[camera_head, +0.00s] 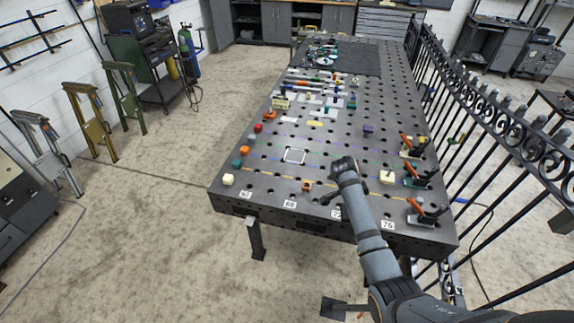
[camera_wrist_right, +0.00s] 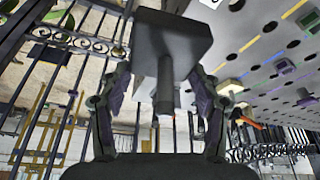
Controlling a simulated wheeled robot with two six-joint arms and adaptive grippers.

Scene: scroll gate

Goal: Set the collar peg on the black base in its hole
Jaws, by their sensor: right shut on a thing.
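A dark square block with a grey round shaft (camera_wrist_right: 172,38) fills the upper middle of the right wrist view. It looks like the collar peg on its black base. My right gripper (camera_wrist_right: 163,85) is shut on it, with one finger on each side; the exact contact is hard to see. In the head view my right gripper (camera_head: 330,197) is a small dark shape over the near part of the table, below the bend of my arm. The held piece is too small to make out there. The peg's own hole cannot be told from the many table holes. My left gripper is not in view.
The grey perforated table (camera_head: 345,145) carries several small coloured blocks along its left side. Orange-handled clamps (camera_head: 415,177) line the right edge, beside a black iron gate (camera_head: 490,100). Some table surface between them is bare.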

